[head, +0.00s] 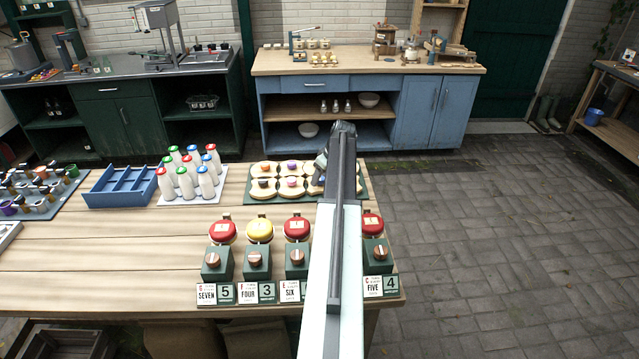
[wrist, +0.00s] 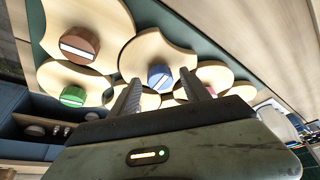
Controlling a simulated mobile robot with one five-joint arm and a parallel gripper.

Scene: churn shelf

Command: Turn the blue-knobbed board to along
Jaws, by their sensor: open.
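The blue-knobbed board (wrist: 140,55) is pale wood with rounded lobes. Its round blue knob (wrist: 160,77) carries a pale stripe that runs nearly crosswise in the wrist view, slightly tilted. My gripper (wrist: 161,85) is open, with one finger on each side of the blue knob in that view. I cannot tell whether the fingertips reach down beside the knob or stop short of it. In the head view my gripper (head: 325,160) is over the right end of the green board mat (head: 248,196), and my arm hides the boards there.
Close by are a brown-knobbed board (wrist: 79,44), a green-knobbed board (wrist: 73,95) and a pinkish-red knob (wrist: 209,93). Milk bottles (head: 186,184) and a blue tray (head: 120,200) stand left on the table. Dials with red and yellow tops (head: 258,230) line its front edge.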

